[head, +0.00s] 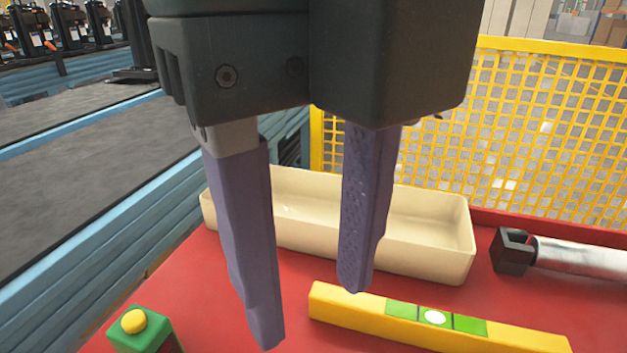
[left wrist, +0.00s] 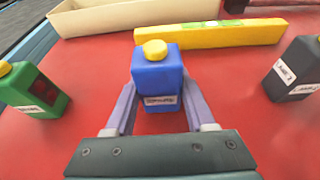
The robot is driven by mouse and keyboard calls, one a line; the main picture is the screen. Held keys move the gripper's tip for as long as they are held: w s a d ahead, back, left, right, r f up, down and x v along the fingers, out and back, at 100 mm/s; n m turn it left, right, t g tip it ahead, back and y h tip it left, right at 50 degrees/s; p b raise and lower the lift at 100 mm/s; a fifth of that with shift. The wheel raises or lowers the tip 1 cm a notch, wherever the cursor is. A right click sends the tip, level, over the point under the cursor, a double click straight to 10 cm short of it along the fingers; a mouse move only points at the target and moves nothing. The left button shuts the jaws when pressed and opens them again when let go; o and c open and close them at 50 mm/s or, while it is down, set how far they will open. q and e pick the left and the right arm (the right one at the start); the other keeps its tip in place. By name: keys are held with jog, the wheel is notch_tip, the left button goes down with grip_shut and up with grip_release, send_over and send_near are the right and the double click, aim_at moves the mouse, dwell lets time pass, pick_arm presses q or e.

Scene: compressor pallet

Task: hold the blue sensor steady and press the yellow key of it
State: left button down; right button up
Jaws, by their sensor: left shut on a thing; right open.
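The blue sensor (left wrist: 157,75) stands upright in the left wrist view, with its yellow key (left wrist: 155,50) on top and a white label on its near face. My left gripper (left wrist: 158,95) is shut on it, one finger on each side. The key is uncovered in that view. Whether the sensor's base touches the red surface, I cannot tell. My right gripper (head: 311,317) is large and close in the head view, pointing down, its purple fingers apart with nothing between them. The blue sensor and my left gripper do not show in the head view.
A green sensor (head: 138,341) with a yellow button stands left on the red surface (head: 215,290). A dark grey one (left wrist: 290,70) stands right. A yellow level (head: 350,312), a beige tray (head: 425,262) and a metal tool (head: 580,257) lie behind, before a yellow mesh fence (head: 480,120).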

jog(key=shift+c, duration=0.2)
grip_shut()
dwell(0.3)
dwell(1.3)
